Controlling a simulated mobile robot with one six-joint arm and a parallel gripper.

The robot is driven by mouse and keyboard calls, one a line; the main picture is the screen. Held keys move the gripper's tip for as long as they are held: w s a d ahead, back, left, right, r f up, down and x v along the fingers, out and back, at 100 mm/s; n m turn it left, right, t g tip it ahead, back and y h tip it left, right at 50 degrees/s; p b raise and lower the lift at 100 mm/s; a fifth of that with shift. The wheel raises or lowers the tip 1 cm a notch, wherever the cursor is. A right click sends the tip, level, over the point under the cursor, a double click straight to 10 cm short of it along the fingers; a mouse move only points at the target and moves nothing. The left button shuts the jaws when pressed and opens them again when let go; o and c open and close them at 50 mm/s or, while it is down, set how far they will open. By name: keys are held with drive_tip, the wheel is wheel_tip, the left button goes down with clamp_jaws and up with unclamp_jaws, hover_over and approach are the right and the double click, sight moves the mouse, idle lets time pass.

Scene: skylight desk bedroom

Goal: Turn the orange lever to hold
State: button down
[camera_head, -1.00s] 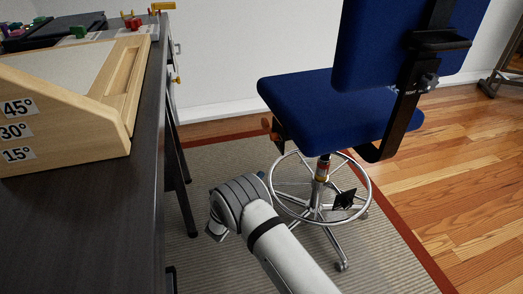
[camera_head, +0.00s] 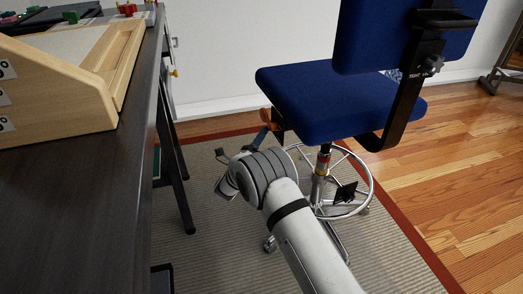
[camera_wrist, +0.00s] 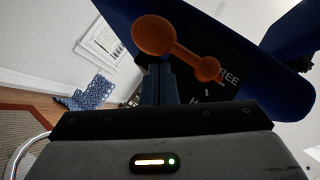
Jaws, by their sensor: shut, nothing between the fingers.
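The orange lever (camera_wrist: 180,50) has a large round knob and a smaller rounded pivot end, on a black plate (camera_wrist: 232,88) under the blue seat. The plate reads "FREE", with an "H" below; the rest of that word is hidden. The lever (camera_head: 266,115) also shows at the left edge of the chair seat (camera_head: 340,100) in the head view. My gripper (camera_wrist: 159,70) is shut and empty, its fingertips just below the lever's arm near the knob. In the head view my gripper (camera_head: 261,134) is just below the lever. I cannot tell whether they touch.
The chair's chrome foot ring (camera_head: 368,185) and base stand on a rug (camera_head: 205,260), close to my arm. A dark desk (camera_head: 100,220) with a wooden slanted stand (camera_head: 75,100) is at left. The wrist view shows a barcode label (camera_wrist: 103,42) and a blue patterned thing (camera_wrist: 88,93).

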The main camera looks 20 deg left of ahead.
sight(263, 114)
drive_tip(key=shift+w+a+r, duration=0.15)
drive_tip(key=shift+w+r, duration=0.05)
drive_tip(key=shift+r, duration=0.15)
drive_tip(key=shift+w+a+r+p, duration=0.25)
drive_tip(key=shift+r+p, duration=0.25)
drive_tip(key=shift+p, duration=0.15)
idle(0.9)
drive_tip(key=shift+w+a+r+p, duration=0.1)
drive_tip(key=shift+w+r+p, duration=0.1)
drive_tip(key=shift+r+p, duration=0.25)
drive_tip(key=shift+w+a+r+p, duration=0.1)
drive_tip(key=shift+r+p, duration=0.45)
drive_tip(key=shift+w+a+r+p, duration=0.1)
drive_tip(key=shift+r+p, duration=0.4)
drive_tip(key=shift+p, duration=0.05)
drive_tip(key=shift+r, duration=0.2)
drive_tip(key=shift+f, duration=0.1)
